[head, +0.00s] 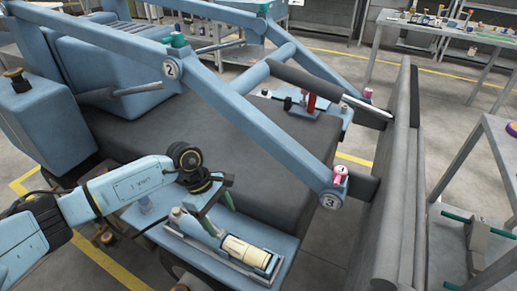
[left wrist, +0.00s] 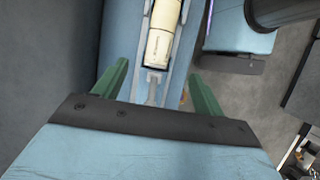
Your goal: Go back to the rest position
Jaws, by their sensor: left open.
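My left gripper (head: 219,206) comes in from the left in the head view, above the grey tray on the blue machine. In the left wrist view its two green fingers (left wrist: 156,92) are wide apart with nothing between them. A cream cylinder (head: 246,250) lies in the tray just beyond the fingers. It also shows in the left wrist view (left wrist: 162,38), ahead of the open fingers and apart from them. My right gripper is in neither view.
A large blue machine with lift arms (head: 235,105) fills the middle. Pink-capped fittings (head: 340,175) sit on the lift arm's joints. A workbench (head: 450,30) with small items stands at the back right, and a grey metal frame (head: 490,200) at the right. Grey floor lies between them.

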